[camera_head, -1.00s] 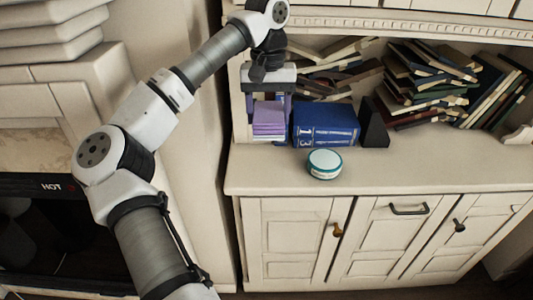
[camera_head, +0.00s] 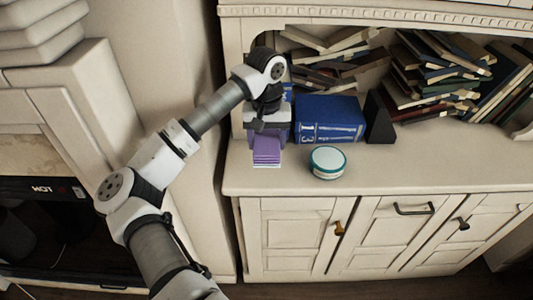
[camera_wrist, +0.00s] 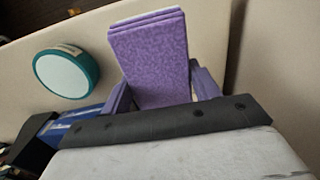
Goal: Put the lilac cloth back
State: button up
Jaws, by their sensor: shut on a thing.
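The lilac cloth (camera_head: 266,150) is a small folded stack, held at the left end of the cabinet counter. My gripper (camera_head: 267,140) is shut on it, pointing down and partly hiding its upper part. In the wrist view the cloth (camera_wrist: 150,58) sticks out between the two purple fingers of my gripper (camera_wrist: 160,88). I cannot tell whether the cloth touches the counter.
A teal-rimmed round tin (camera_head: 327,162) stands on the counter (camera_head: 420,165) just right of the cloth. A blue book (camera_head: 328,119) and a black bookend (camera_head: 379,118) are behind. Piled books (camera_head: 430,80) fill the shelf. The counter's right part is clear.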

jog(key=shift+f+p, duration=0.4)
jog(key=shift+f, duration=2.65)
jog(key=o, duration=0.9)
jog(key=shift+r, duration=0.1)
